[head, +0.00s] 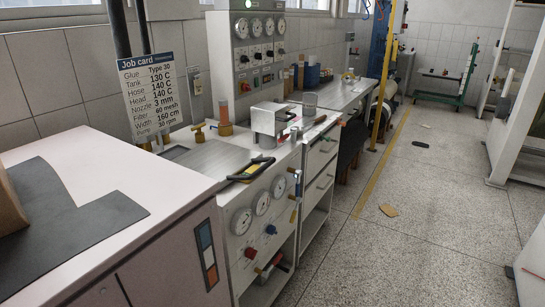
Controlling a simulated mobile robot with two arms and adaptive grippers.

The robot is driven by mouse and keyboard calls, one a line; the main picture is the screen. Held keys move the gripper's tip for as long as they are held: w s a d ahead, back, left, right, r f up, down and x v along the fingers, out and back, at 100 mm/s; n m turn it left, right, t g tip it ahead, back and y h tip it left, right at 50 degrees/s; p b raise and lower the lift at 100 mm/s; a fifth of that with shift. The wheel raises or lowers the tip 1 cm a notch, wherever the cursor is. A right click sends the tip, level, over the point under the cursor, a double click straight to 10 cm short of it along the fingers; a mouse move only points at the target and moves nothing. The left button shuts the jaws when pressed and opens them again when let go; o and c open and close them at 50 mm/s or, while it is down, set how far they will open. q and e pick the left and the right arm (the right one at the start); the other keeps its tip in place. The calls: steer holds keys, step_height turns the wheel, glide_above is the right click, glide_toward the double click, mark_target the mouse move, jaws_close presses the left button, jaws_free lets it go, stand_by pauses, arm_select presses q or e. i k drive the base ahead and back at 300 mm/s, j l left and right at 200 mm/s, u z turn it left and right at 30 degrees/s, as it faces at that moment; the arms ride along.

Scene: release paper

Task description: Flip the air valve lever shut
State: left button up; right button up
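Neither of my grippers shows in the head view. The white machine cabinet (238,268) stands in the middle, its front panel carrying round gauges (262,203). Below them are a red knob (250,253), a blue knob (270,229) and a small red-ended handle (258,271) low on the panel. A vertical pipe with small coloured fittings (295,190) runs at the panel's right edge. A brass valve-like fitting (198,132) stands on the cabinet top. I cannot tell which of these is the air valve lever, nor its position.
A job card (155,92) hangs above a white counter (130,185) at the left.

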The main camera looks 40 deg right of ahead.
mark_target(297, 172)
steer(key=l+z, duration=0.15)
steer(key=z, duration=0.3)
steer(key=i+l+z, duration=0.1)
steer(key=z, duration=0.35)
steer(key=i+l+z, duration=0.1)
steer(key=z, duration=0.35)
